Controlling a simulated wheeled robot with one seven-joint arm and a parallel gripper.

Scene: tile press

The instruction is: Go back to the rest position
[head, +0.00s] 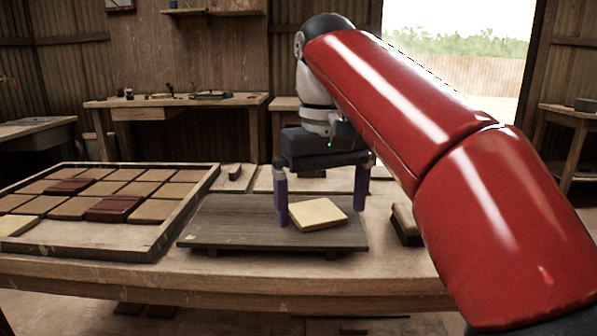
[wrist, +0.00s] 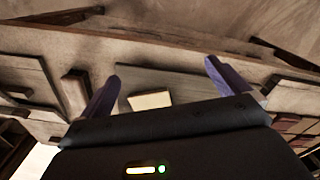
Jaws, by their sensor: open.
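My gripper (head: 321,200) hangs over the dark wooden board (head: 215,226) in the middle of the workbench, its two purple fingers spread wide. A pale cream tile (head: 318,214) lies on the board below and between the fingers, apart from them as far as I can tell. In the wrist view, my gripper (wrist: 163,82) is open and empty, and the cream tile (wrist: 150,100) shows between the fingers, on the board (wrist: 180,84). My red arm covers the right part of the head view.
A wooden tray (head: 165,240) of brown and dark red tiles stands at the left. A small brush-like block (head: 405,225) lies right of the board, partly behind my arm. A small dark piece (head: 234,172) lies behind the board. Side benches (head: 180,100) stand farther back.

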